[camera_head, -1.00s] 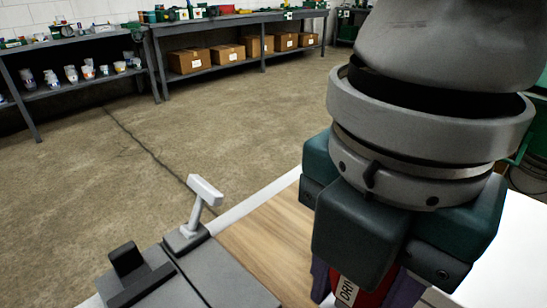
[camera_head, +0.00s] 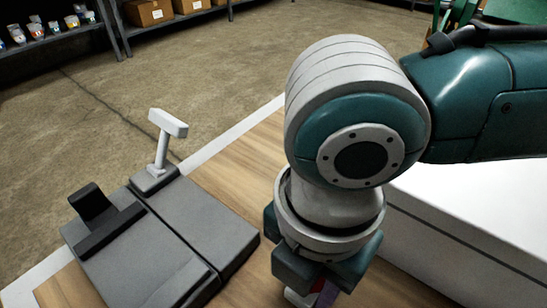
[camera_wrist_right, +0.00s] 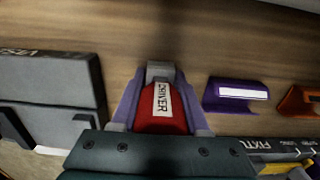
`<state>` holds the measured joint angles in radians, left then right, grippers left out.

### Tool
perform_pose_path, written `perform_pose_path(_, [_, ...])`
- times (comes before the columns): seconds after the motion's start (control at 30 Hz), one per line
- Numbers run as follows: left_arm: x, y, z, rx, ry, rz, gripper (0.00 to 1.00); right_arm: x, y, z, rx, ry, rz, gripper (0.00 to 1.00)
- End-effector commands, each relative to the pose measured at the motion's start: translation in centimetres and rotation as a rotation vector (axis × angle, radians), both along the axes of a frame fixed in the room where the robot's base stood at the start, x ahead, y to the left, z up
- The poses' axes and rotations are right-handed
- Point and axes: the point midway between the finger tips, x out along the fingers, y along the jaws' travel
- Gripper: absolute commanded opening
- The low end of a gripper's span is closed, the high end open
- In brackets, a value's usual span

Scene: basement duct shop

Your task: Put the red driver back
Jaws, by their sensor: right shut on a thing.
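The red driver (camera_wrist_right: 160,115) shows in the right wrist view, a red block-like body with a white label reading "DRIVER". My right gripper (camera_wrist_right: 160,82) is shut on it, with a purplish finger along each side. A grey piece shows at the driver's far end; I cannot tell whether it belongs to the driver. In the head view my right gripper (camera_head: 314,291) points down over the wooden bench top (camera_head: 250,160), and its wrist hides most of the driver. Whether the driver touches the bench is unclear. My left gripper is out of view.
A grey vise-like block (camera_head: 150,262) with a white T-handle (camera_head: 166,125) stands left of the gripper. In the wrist view a purple bracket (camera_wrist_right: 225,105) and an orange bracket (camera_wrist_right: 290,105) lie to the right, near a "FIXTU" labelled grey edge (camera_wrist_right: 262,146). A white box (camera_head: 460,225) is at right.

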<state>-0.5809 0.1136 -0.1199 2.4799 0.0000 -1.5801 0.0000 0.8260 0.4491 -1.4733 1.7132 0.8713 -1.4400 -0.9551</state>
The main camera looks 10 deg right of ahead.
Motion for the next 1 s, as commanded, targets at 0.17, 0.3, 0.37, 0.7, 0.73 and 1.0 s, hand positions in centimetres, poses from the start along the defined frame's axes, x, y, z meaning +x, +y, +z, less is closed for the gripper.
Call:
perform_pose_path(0.17, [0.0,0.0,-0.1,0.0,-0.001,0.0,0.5,0.0,0.0,-0.3,0.0,0.0,-0.001,0.0])
perform_pose_path(0.3, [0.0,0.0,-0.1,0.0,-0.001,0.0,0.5,0.0,0.0,-0.3,0.0,0.0,-0.001,0.56])
perform_pose_path(0.37, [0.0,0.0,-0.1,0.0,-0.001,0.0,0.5,0.0,0.0,-0.3,0.0,0.0,-0.001,0.63])
perform_pose_path(0.7, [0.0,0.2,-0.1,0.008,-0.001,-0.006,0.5,0.0,0.0,-0.2,0.0,0.0,-0.001,0.75])
perform_pose_path(0.73, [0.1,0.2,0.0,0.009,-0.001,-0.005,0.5,0.0,0.0,-0.1,0.0,0.0,-0.001,0.75])
perform_pose_path(1.0, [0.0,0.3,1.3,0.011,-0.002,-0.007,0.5,0.1,0.0,4.2,0.002,-0.004,0.0,0.75])
